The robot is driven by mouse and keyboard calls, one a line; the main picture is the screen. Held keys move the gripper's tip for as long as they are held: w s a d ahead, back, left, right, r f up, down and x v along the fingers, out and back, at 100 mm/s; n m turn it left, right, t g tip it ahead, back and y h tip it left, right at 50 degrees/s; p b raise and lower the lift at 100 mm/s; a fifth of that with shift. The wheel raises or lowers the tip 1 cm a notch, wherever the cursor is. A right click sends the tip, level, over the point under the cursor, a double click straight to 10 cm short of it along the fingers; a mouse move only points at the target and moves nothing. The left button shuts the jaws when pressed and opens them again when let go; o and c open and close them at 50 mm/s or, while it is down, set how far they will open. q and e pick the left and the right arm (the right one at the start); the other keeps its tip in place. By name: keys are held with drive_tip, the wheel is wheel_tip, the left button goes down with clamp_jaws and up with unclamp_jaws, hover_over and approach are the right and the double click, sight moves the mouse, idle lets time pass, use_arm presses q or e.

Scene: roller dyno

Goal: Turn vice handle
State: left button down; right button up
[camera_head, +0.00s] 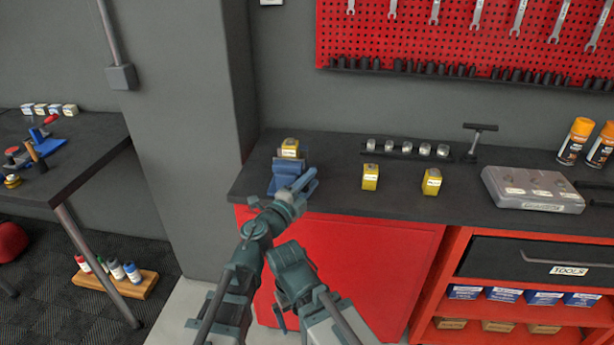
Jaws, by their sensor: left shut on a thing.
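A small blue vice (283,177) sits at the left end of the dark workbench (330,195), near its front edge. A yellow block with a white label (290,146) is at its top, by the jaws. My left gripper (291,196) is at the front of the vice, shut on the vice handle. The gripper covers the handle, so its angle cannot be seen.
Two yellow blocks stand on the bench, one nearer (370,178) and one farther right (431,182). A grey case (533,190) and orange spray cans (575,141) are at the right. A red pegboard (450,45) holds wrenches above. A second table (85,150) stands left.

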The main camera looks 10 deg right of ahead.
use_arm(q)
drive_tip(key=shift+s+d+f+m+g, duration=0.35)
drive_tip(key=shift+f+m, duration=0.2)
drive_tip(key=shift+m, duration=0.25)
use_arm(e)
drive_tip(key=shift+s+d, duration=0.15)
drive_tip(key=shift+d, duration=0.1)
use_arm(q)
drive_tip(key=shift+s+d, duration=0.1)
drive_tip(key=c, duration=1.1)
unclamp_jaws()
drive_tip(key=o, duration=0.5)
use_arm(e)
drive_tip(key=shift+r, duration=0.1)
